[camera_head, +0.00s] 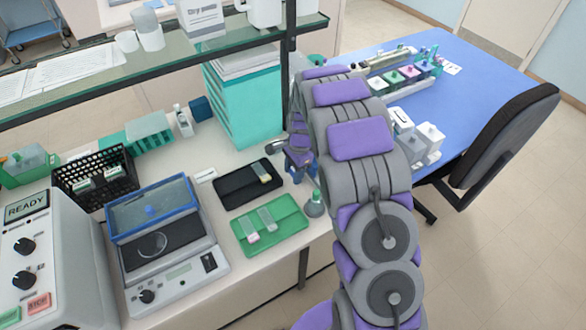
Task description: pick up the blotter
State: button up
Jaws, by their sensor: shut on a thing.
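My gripper (299,160) is at the end of my purple and grey arm, low over the back right of the white bench. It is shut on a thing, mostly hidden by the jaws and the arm. A small dark grey piece (275,147) shows just left of the jaws; it may be part of the blotter, but it is too small to tell. I cannot see whether the held thing touches the bench. No other thing in view can be clearly told as the blotter.
A black tray (232,190) and a green tray (284,232) with slides lie left of my gripper, near a small bottle (314,205). A teal box stack (240,105) and the glass shelf's post (288,80) stand close behind.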

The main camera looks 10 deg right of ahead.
jog(key=s+a, duration=0.1)
jog(key=s, duration=0.3)
jog(key=s+a+r+p, duration=0.1)
jog(key=s+a, duration=0.1)
jog(key=s, duration=0.3)
jog(key=s+a, duration=0.1)
jog(key=s, duration=0.3)
jog(key=shift+s+a+r+p, duration=0.2)
jog(key=shift+s+p, duration=0.1)
jog(key=shift+s, duration=0.1)
